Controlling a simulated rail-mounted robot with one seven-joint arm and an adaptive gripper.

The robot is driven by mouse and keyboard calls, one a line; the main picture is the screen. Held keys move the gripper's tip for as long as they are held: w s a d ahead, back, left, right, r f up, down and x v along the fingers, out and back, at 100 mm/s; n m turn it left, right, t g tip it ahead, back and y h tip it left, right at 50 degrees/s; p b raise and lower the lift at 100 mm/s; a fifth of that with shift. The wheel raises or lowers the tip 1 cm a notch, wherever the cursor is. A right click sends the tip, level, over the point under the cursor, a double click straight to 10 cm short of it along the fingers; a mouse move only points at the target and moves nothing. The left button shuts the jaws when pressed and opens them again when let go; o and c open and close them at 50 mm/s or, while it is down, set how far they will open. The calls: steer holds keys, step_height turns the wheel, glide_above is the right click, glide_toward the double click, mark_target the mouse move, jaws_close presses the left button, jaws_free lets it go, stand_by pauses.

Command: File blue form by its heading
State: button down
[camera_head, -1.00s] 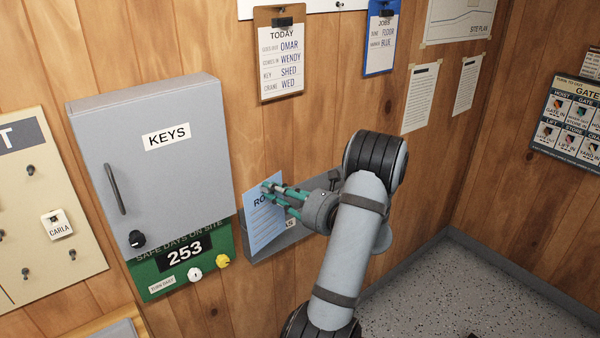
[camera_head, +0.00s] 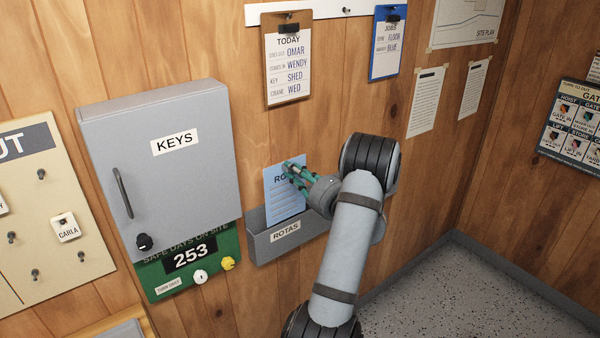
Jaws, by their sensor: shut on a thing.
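The blue form (camera_head: 284,200) stands upright against the wall, its heading partly covered by my fingers and starting with "RO". My gripper (camera_head: 290,170) is shut on its top edge. The form's lower edge is behind the front of a grey wall pocket (camera_head: 262,248) labelled "ROTAS" (camera_head: 285,231). I cannot tell whether the form touches the pocket's bottom. My gripper's wrist is just above the pocket's right side.
A grey "KEYS" cabinet (camera_head: 200,130) is close on the left, above a green "253" board (camera_head: 165,272). Clipboards "TODAY" (camera_head: 290,98) and "JOBS" (camera_head: 388,62) hang above. Papers (camera_head: 424,103) are on the wall to the right.

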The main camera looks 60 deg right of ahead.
steer(key=p+x, duration=0.1)
steer(key=x, duration=0.2)
steer(key=shift+w+f, duration=0.1)
steer(key=shift+w, duration=0.05)
steer(key=shift+f, duration=0.1)
steer(key=shift+w+d, duration=0.15)
steer(key=shift+w, duration=0.2)
steer(key=shift+b, duration=0.3)
stand_by(0.5)
stand_by(0.6)
steer(key=shift+f+b, duration=1.5)
steer(key=shift+b, duration=0.25)
steer(key=shift+f, duration=0.1)
